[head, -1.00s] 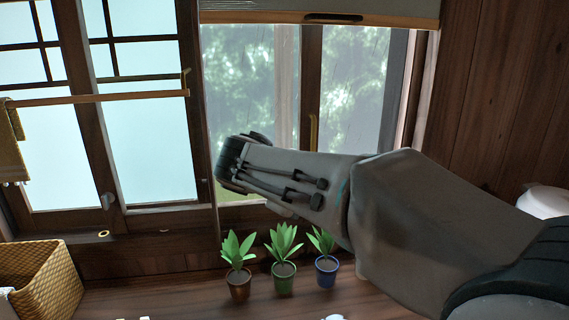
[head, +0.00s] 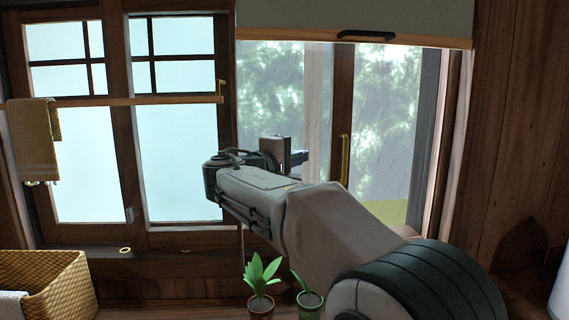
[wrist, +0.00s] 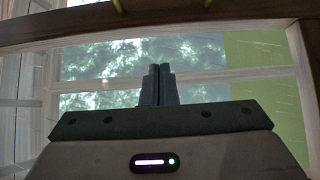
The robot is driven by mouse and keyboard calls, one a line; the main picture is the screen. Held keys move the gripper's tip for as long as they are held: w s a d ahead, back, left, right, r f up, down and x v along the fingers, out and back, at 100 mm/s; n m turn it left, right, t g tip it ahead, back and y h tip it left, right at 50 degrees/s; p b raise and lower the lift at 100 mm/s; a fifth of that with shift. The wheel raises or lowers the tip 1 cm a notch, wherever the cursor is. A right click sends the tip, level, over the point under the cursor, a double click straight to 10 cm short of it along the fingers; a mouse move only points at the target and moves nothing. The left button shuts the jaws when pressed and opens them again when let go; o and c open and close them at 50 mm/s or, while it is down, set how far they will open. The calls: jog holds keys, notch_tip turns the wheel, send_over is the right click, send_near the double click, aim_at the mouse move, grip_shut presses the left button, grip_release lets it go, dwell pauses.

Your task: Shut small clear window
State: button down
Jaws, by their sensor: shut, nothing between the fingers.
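The clear window (head: 270,85) is at the right of the window wall, with trees showing through its glass. A dark upright stile (head: 342,100) carries a slim brass handle (head: 345,160). How far the window stands open is hard to tell. My gripper (head: 298,157) is in front of the clear glass, left of the handle and apart from it in the picture. Its fingers are together and empty; they also show in the wrist view (wrist: 158,70). My arm hides the window's lower part.
A roller blind (head: 300,18) with a black pull covers the top. Frosted panes (head: 180,150), a wooden rail (head: 150,99) and a towel (head: 33,145) are at left. A wicker basket (head: 65,295) and potted plants (head: 260,280) stand below.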

aim_at(330, 153)
jog(key=d, duration=0.2)
jog(key=w+d, duration=0.1)
jog(key=d, duration=0.2)
jog(key=shift+w, duration=0.2)
jog(key=shift+a+b, duration=0.1)
jog(key=shift+b, duration=0.2)
